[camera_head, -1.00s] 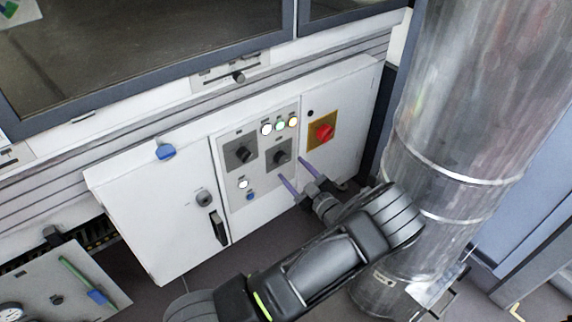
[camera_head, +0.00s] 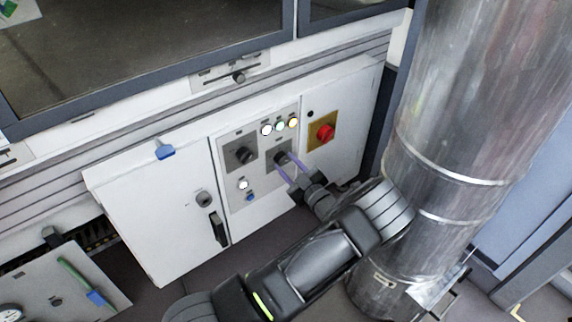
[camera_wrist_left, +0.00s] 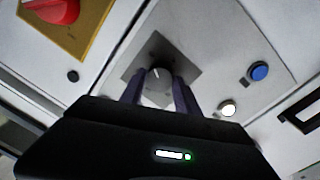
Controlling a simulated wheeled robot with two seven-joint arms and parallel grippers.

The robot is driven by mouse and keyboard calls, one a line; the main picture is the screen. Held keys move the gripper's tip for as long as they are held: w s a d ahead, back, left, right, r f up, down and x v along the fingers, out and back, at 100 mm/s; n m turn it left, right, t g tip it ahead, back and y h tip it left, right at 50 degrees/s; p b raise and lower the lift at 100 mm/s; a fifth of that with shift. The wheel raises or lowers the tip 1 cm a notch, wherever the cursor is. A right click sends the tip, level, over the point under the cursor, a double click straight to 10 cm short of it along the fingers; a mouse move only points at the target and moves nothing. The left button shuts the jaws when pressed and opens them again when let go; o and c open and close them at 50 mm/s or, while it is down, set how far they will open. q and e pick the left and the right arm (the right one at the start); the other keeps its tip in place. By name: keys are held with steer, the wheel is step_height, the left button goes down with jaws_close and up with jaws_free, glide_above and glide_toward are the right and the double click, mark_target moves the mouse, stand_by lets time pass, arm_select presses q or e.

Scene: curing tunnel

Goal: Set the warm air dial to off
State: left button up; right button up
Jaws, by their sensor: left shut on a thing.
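The control panel (camera_head: 226,160) on the white cabinet carries two dark rotary dials on grey plates. My left gripper (camera_head: 288,163) is at the right-hand dial (camera_head: 281,157), its purple fingers shut on the knob. In the left wrist view the two fingers (camera_wrist_left: 159,90) stand on either side of this dial (camera_wrist_left: 158,74), whose pale pointer mark shows between them. The fingers and gripper body hide part of the knob, and I cannot read the labels. The other dial (camera_head: 241,153) is to the left and free. My right gripper is not in view.
A red emergency knob (camera_head: 325,132) on a yellow plate is right of the dial; it also shows in the left wrist view (camera_wrist_left: 58,8). Lit lamps (camera_head: 279,126) sit above, a blue button (camera_head: 249,197) lower left. A large metal duct (camera_head: 455,130) stands close on the right.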

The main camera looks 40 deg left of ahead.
arm_select(q)
jaws_close()
